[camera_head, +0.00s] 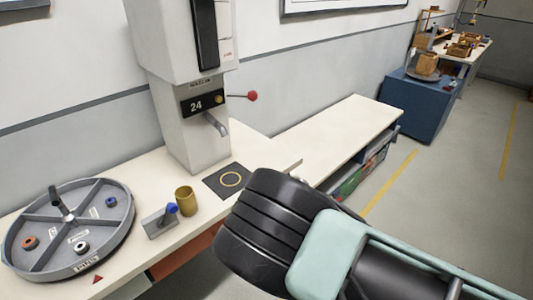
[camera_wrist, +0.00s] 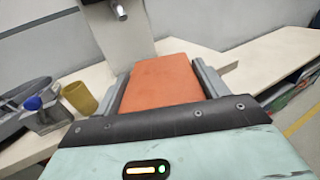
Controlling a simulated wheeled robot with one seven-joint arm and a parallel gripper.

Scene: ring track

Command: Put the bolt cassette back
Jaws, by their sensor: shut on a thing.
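My gripper (camera_wrist: 165,72) is shut on an orange-red block (camera_wrist: 164,88), with one grey finger along each side in the wrist view. The block is likely the bolt cassette, but no bolts or label show on it. It is held in front of the white worktop and the foot of the grey machine (camera_wrist: 122,40). I cannot tell whether the block touches anything.
The machine (camera_head: 190,120), with a "24" display and red-knobbed lever, stands on the worktop. Near it are a dark ringed pad (camera_head: 229,181), a brass cup (camera_head: 186,201), a grey blue-knobbed holder (camera_head: 160,221) and a round divided tray (camera_head: 118,243). A bare bench (camera_head: 335,130) extends right.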

